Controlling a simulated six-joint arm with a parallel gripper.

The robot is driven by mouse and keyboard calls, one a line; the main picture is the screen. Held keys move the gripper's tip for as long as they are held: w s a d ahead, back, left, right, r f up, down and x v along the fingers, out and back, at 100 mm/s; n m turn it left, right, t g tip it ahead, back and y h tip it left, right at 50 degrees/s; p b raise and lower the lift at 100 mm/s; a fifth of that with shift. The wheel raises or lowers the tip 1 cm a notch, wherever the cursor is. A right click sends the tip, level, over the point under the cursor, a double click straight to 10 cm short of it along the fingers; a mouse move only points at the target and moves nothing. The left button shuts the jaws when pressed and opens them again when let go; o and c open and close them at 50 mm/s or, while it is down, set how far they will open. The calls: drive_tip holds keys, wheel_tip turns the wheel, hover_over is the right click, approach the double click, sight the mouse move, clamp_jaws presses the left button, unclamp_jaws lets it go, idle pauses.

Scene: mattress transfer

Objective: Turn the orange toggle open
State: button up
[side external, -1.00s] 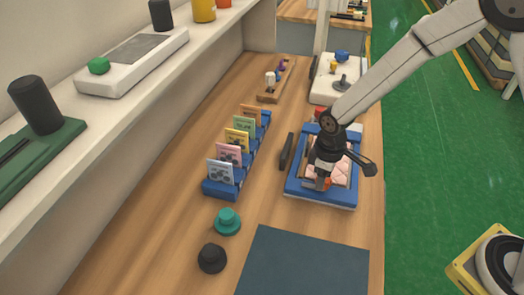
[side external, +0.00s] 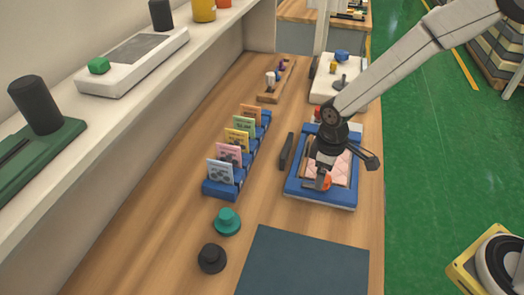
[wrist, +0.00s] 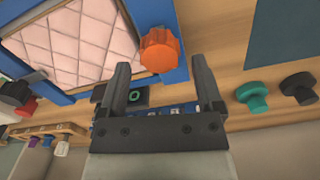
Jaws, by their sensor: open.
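The orange toggle (wrist: 160,49) is a lobed knob on the front edge of the blue frame (wrist: 180,75). In the wrist view it lies just beyond the fingertips, a little left of the middle of the gap. In the side view the orange toggle (side external: 324,183) shows partly at the foot of my gripper (side external: 318,180). My gripper (wrist: 160,75) is open, with nothing between its fingers. The blue frame holds a pink quilted pad (wrist: 75,45), which also shows in the side view (side external: 343,170). Contact between fingers and toggle cannot be told.
A blue rack (side external: 220,189) of upright cards stands left of the frame, with a dark bar (side external: 286,151) between them. A teal knob (side external: 227,221) and a black knob (side external: 212,258) sit nearer. A dark mat (side external: 305,265) lies in front. A white device (side external: 336,90) stands behind.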

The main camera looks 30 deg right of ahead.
sight(328, 178)
drive_tip(key=shift+r, duration=3)
drive_tip(key=shift+s+d+r+m, duration=0.15)
drive_tip(key=shift+s+d+m, duration=0.2)
drive_tip(key=shift+d, duration=0.15)
drive_tip(key=s+d+r+m+t, duration=0.1)
drive_tip(key=s+d+m+t, duration=0.1)
drive_tip(key=s+d+m, duration=0.4)
drive_tip(key=s+d, duration=0.3)
drive_tip(key=s, duration=0.1)
drive_tip(key=shift+t, duration=0.3)
drive_tip(key=shift+w+r, duration=0.1)
